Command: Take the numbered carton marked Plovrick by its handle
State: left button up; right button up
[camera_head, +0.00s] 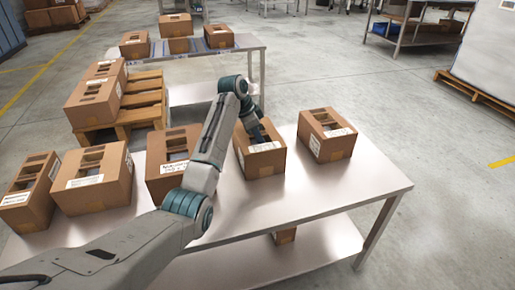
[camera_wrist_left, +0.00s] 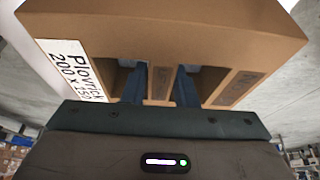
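The carton marked Plovrick (camera_wrist_left: 240,35) fills the upper part of the left wrist view, its white label (camera_wrist_left: 70,70) reading Plovrick at the left. In the head view this brown carton (camera_head: 266,163) stands upright on the near steel table, second from the right in its row. My left gripper (camera_head: 255,136) is at its top. In the wrist view the two fingers of my left gripper (camera_wrist_left: 160,85) reach into the slots on either side of the carton's handle strip (camera_wrist_left: 161,86). Whether they press on it I cannot tell. My right gripper is not in view.
Similar cartons stand close by on the steel table (camera_head: 330,190): one to the right (camera_head: 327,135), others to the left (camera_head: 95,178), partly behind my arm. More cartons are on a pallet stack (camera_head: 140,105) and a back table (camera_head: 250,40). The table's right front is clear.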

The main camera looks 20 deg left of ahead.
pick_arm(q)
grip_shut()
jog(key=shift+r, duration=0.1)
